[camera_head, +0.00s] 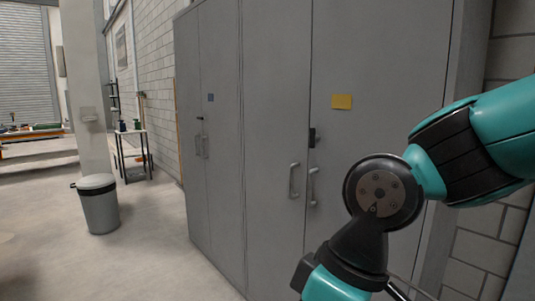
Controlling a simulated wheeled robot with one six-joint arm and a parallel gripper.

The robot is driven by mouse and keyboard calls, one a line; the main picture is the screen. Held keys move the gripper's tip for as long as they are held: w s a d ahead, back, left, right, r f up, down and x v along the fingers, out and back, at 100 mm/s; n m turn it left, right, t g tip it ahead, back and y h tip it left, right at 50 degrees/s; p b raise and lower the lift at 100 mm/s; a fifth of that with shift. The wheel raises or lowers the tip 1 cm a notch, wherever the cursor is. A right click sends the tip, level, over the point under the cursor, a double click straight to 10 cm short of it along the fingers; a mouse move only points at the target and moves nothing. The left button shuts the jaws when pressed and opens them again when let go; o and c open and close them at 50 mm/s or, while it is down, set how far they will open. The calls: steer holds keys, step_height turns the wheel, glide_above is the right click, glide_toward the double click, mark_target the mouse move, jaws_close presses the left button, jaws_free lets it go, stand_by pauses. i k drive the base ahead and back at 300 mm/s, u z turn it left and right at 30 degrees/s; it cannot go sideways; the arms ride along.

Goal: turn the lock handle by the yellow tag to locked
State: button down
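A yellow tag (341,102) is on the right-hand grey cabinet door, near its upper middle. Just below and left of it, a small black lock handle (312,137) sits at the door's left edge, seemingly upright. It is too small to tell whether it is locked. Two grey pull handles (294,180) are below, either side of the door seam. My teal and black arm crosses the right and lower right, in front of the right door. My gripper is not in view. Nothing covers the lock or the tag.
The grey cabinet (275,110) has another pair of doors at left with a blue tag (210,97) and a small dark lock (200,118). A grey bin (98,203) stands by a pillar. A small table (132,133) is farther back.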

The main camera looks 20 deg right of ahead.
mark_target(313, 137)
steer(key=k, duration=0.6)
steer(key=u, duration=0.95)
steer(key=i, duration=1.25)
steer(key=z, duration=0.55)
steer(key=i, duration=0.45)
steer(key=z, duration=0.5)
